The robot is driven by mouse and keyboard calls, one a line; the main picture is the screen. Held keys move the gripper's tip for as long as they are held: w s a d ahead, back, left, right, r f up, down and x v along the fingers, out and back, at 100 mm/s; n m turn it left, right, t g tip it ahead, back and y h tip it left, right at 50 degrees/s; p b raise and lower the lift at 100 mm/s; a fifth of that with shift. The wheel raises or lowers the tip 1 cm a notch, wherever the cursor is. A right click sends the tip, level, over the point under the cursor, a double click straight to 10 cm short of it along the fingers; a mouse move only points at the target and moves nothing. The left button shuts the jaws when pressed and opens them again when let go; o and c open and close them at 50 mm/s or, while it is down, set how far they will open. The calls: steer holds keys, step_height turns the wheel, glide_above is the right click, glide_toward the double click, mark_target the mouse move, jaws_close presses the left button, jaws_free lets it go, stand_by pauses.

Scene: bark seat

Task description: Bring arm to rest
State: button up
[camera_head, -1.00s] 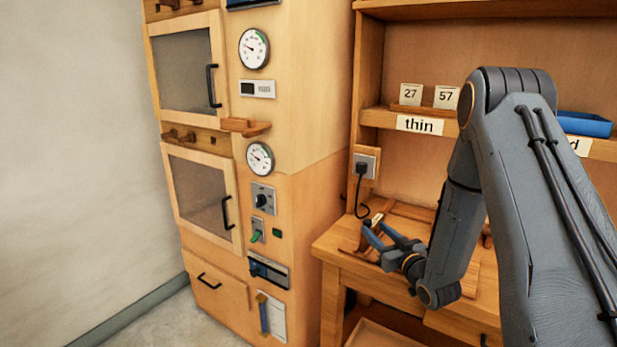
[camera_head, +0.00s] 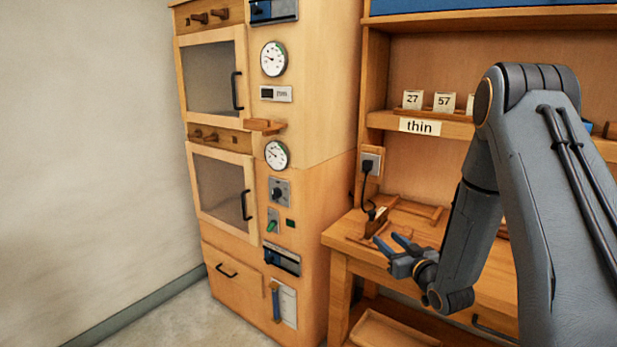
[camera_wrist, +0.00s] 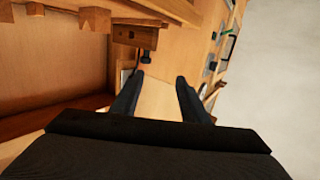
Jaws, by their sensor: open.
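My gripper (camera_head: 388,247) is at the left end of my bent arm, in front of the wooden workbench (camera_head: 345,243) near its left front edge. Its two dark fingers are apart, with nothing between them. In the wrist view my gripper (camera_wrist: 152,88) also shows open and empty, with wood surfaces beyond the fingertips. My arm covers the right part of the bench and shelf in the head view.
A tall wooden cabinet (camera_head: 322,200) with two windowed doors, gauges and switches stands to the left of the bench. A shelf with number cards (camera_head: 443,101) and a "thin" label (camera_head: 419,126) is above. A plugged socket (camera_head: 370,163) is at its left post. Open floor lies at lower left.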

steer(key=s+a+r+m+g+h, duration=0.1)
steer(key=s+g, duration=0.7)
steer(key=s, duration=0.9)
steer(key=s+a+r+m+g+h, duration=0.1)
steer(key=s+g, duration=0.6)
steer(key=s, duration=1.1)
steer(key=a+m+h, duration=0.1)
steer(key=a+h, duration=0.1)
steer(key=shift+s+g+h, duration=0.3)
steer(key=shift+g, duration=0.1)
steer(key=shift+r, duration=0.1)
